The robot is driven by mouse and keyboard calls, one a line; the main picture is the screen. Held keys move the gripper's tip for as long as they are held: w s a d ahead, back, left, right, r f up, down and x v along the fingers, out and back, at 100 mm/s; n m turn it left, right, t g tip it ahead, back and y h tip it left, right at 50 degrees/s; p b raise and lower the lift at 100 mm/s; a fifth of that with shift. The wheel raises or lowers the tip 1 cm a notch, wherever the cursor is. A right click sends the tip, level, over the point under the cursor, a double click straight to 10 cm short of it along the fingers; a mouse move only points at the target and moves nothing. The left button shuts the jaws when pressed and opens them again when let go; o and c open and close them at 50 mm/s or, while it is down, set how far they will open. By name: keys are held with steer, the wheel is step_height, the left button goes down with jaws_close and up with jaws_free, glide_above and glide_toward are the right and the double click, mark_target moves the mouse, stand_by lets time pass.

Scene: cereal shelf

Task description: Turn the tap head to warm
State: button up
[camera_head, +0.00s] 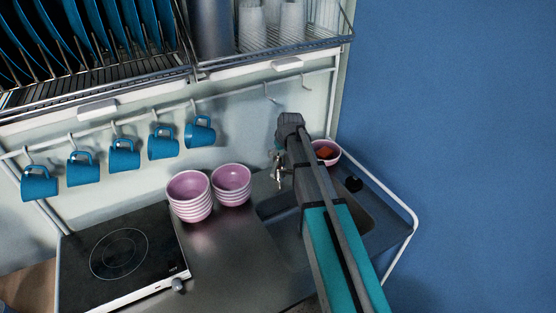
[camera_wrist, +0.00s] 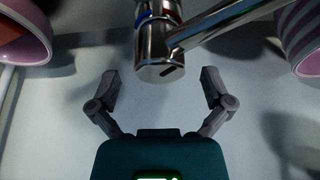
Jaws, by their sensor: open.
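The chrome tap (camera_head: 279,171) stands behind the sink in the head view, partly covered by my arm. In the wrist view its shiny tap head (camera_wrist: 158,50) is close, at top centre, with small blue and red marks near the upper edge. A chrome spout (camera_wrist: 220,22) runs from it to the upper right. My gripper (camera_wrist: 160,82) is open, with one finger to each side of the tap head's lower end in the picture. Gaps show on both sides, and I see no contact. In the head view the fingers are not clear behind my arm.
The sink (camera_head: 272,207) lies under my arm. Stacked pink bowls (camera_head: 190,192) and (camera_head: 231,183) stand to its left. A pink bowl with orange content (camera_head: 327,152) is just right of my arm. A hob (camera_head: 125,250) is at left; blue mugs (camera_head: 124,157) hang under the rack.

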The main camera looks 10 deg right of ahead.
steer(key=shift+b+x, duration=0.65)
steer(key=shift+x, duration=0.3)
steer(key=c, duration=1.2)
steer(key=shift+a, duration=0.3)
steer(key=shift+c, duration=0.6)
steer(key=shift+d, duration=0.2)
steer(key=shift+a, duration=0.1)
